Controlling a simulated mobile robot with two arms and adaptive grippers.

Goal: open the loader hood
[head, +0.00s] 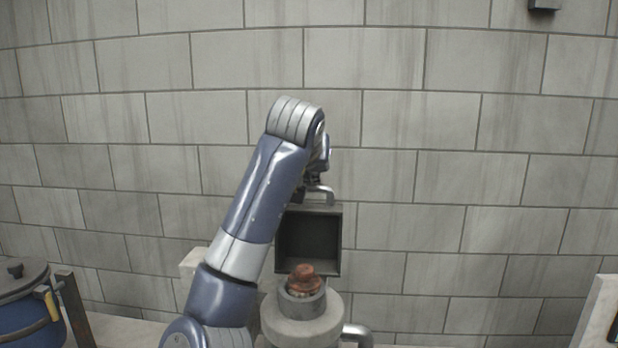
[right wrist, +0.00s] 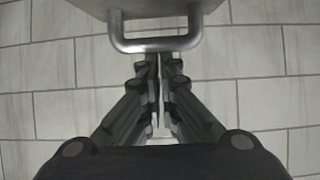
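The loader hood (head: 309,242) is a dark, square box behind and above the round grey loader base (head: 301,322). Its hollow inside faces me, and it stands tipped up, clear of the opening. A metal bar handle (head: 322,190) sits at its top edge; the handle also shows in the right wrist view (right wrist: 155,43). My right gripper (head: 314,180) is at the handle, partly hidden by my arm. In the right wrist view its fingers (right wrist: 158,62) are together, tips right at the bar; I cannot tell whether they touch it. My left gripper is out of view.
A reddish-brown lump (head: 305,278) sits in the grey collar of the base. A curved metal pipe (head: 358,334) is at its right. A blue lidded pot (head: 28,308) stands at far left. A block wall (head: 480,180) is behind.

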